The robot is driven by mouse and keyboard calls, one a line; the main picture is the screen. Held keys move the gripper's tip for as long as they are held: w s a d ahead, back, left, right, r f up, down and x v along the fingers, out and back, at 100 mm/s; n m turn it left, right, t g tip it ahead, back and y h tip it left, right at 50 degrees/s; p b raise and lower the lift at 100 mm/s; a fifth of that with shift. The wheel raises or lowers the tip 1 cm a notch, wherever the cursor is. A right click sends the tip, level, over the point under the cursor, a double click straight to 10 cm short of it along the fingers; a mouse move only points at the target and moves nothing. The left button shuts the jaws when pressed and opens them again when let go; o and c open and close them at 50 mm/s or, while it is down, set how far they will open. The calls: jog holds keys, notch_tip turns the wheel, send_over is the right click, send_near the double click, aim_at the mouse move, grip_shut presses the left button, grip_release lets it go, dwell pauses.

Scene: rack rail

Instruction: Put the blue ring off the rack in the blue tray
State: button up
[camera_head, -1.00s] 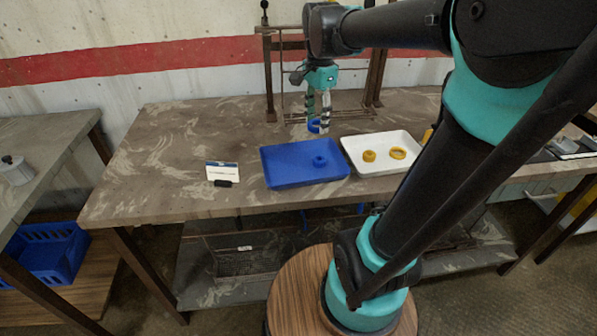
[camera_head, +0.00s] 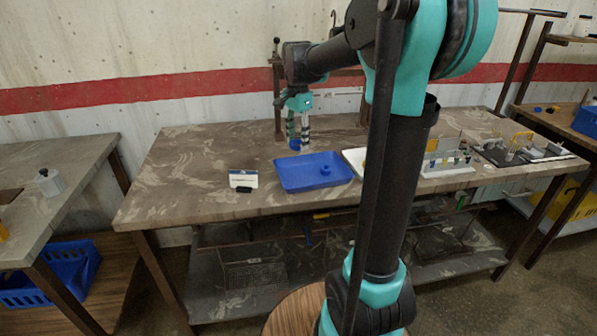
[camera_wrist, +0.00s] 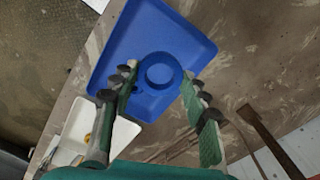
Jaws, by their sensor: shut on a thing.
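My gripper (camera_head: 298,142) is shut on a blue ring (camera_head: 294,145), held at its fingertips behind the back left edge of the blue tray (camera_head: 290,182). In the wrist view the held ring (camera_wrist: 160,86) shows between the fingertips of my gripper (camera_wrist: 159,77), with the blue tray (camera_wrist: 190,35) behind it. The rack (camera_head: 278,108) stands at the back of the table, partly hidden by my arm.
A white tray (camera_head: 353,158) is right of the blue tray, mostly hidden by my arm. A small card sign (camera_head: 243,179) stands to the left. The table's left part is clear.

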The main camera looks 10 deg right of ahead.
aim_at(298, 177)
notch_tip(298, 177, down, 12)
jog(key=shift+r, duration=0.15)
dwell(0.3)
jog(key=o, duration=1.1)
jog(key=shift+o, duration=0.2)
notch_tip(298, 177, up, 12)
